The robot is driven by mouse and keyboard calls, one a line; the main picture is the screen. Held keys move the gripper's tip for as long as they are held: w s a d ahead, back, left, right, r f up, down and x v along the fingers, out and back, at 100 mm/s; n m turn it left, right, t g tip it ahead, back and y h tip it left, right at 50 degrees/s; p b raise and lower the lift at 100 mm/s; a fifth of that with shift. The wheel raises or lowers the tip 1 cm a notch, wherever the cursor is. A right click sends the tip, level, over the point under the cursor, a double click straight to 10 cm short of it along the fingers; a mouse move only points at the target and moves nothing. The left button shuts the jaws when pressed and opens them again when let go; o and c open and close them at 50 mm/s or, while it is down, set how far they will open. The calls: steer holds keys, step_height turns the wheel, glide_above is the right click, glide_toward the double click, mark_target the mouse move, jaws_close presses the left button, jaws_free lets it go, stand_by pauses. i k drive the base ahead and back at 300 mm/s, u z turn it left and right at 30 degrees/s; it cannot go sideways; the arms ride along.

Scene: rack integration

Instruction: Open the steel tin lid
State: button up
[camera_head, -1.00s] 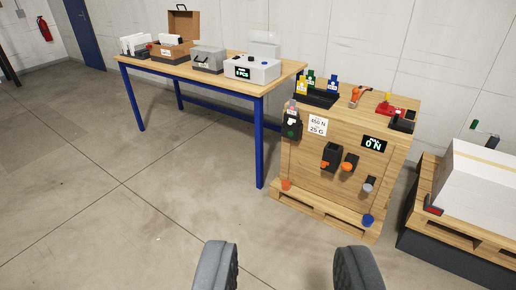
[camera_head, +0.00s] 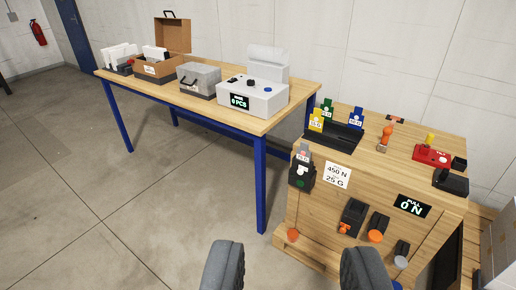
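A grey metal-looking box with a dark handle on its front (camera_head: 198,80), which I take for the steel tin, stands on the wooden table. It is between an open brown case and a white device. Its top looks closed; the lid's seam is too small to make out. My gripper (camera_head: 293,270) shows at the bottom edge as two dark, widely spaced fingers. It is open, with nothing between them, and well apart from the tin.
The brown case (camera_head: 174,36) has its lid raised. The white device (camera_head: 253,96) reads 0 PCS. The blue-legged table (camera_head: 262,178) stands left of a wooden crate (camera_head: 330,228) with coloured tags, knobs and a 0 N display. Open floor lies at left.

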mark_target(206, 76)
steer(key=i, duration=2.25)
steer(key=u, duration=1.25)
steer(key=i, duration=1.2)
steer(key=z, duration=1.5)
